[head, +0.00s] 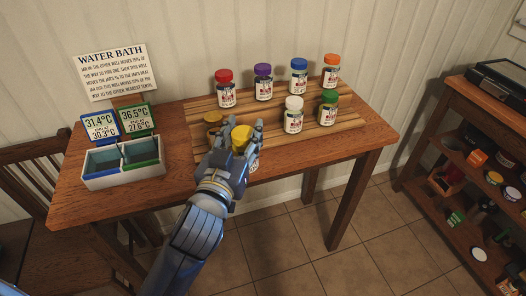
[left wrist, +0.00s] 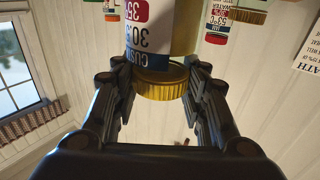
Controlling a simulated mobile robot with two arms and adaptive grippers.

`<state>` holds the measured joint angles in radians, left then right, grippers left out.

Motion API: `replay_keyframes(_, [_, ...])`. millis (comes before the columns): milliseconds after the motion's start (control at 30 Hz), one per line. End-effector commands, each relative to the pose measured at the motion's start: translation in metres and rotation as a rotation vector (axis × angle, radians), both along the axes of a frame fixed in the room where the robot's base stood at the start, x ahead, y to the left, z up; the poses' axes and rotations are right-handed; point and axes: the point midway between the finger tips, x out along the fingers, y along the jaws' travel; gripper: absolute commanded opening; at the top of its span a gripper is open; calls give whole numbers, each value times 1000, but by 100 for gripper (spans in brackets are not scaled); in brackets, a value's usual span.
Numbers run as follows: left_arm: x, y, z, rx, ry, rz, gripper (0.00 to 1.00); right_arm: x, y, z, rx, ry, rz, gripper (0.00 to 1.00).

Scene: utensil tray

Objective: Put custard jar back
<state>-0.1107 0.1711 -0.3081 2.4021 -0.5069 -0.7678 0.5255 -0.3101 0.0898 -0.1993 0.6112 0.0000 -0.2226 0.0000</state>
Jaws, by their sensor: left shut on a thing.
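The custard jar has a yellow lid (head: 241,137) and a white label with red and blue print. Its lid (left wrist: 160,82) and its label, reading "CUST" upside down, show in the left wrist view. My left gripper (head: 232,150) is shut on this jar near the front edge of the wooden board (head: 262,122). The gripper hides most of the jar in the head view, and I cannot tell whether its base touches anything. My right gripper is not in view.
Jars with red (head: 225,92), purple (head: 263,84), blue (head: 298,78), orange (head: 331,74), white (head: 293,116) and green (head: 328,109) lids stand on the board. A two-well water bath (head: 125,179) stands left.

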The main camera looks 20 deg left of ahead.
Motion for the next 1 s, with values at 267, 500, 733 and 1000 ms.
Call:
replay_keyframes(267, [15, -9, -6, 14, -2, -13, 5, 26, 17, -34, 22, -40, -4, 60])
replay_keyframes(500, [56, -1, -5, 22, 1, -11, 5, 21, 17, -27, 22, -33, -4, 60])
replay_keyframes(733, [112, 12, -10, 20, 1, -11, 5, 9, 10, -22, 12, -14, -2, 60])
replay_keyframes(1000, [162, 22, -16, 17, 2, -13, 5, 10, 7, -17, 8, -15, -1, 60])
